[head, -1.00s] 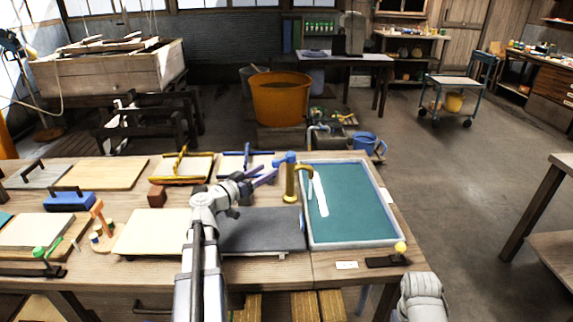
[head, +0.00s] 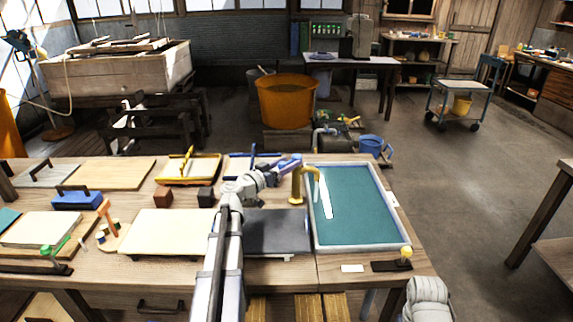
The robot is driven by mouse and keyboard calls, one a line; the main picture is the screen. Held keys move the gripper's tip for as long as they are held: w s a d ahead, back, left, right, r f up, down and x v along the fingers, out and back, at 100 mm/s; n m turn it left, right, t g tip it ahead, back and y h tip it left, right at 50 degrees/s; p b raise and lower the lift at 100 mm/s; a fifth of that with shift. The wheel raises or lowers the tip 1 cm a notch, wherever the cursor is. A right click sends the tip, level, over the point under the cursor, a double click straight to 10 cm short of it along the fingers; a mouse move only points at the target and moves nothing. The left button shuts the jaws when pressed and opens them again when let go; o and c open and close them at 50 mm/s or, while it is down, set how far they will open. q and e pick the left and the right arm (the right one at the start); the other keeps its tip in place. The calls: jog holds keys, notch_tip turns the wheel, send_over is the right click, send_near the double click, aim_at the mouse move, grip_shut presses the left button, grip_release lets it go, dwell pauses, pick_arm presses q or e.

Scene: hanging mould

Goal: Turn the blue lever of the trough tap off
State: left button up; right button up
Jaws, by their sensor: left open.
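The brass-yellow trough tap (head: 297,184) stands upright at the left rim of the teal trough (head: 365,205), its spout curving right over the trough. A white streak (head: 327,197), like running water, shows below the spout. My left gripper (head: 288,162) is open at the top of the tap, its purple-tinted fingers pointing right. The blue lever is hidden or cannot be told apart from the fingers, so contact is unclear. Of my right arm only a link shows at the bottom right; its gripper is out of view.
A dark grey slab (head: 278,232) lies under my left arm. A black box (head: 206,196), a yellow-handled tray (head: 188,170) and a pale board (head: 170,232) lie further left. A yellow-knobbed lever (head: 405,255) sits at the bench's front right.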

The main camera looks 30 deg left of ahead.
pick_arm(q)
jog(key=shift+c, duration=0.3)
grip_shut()
dwell(1.1)
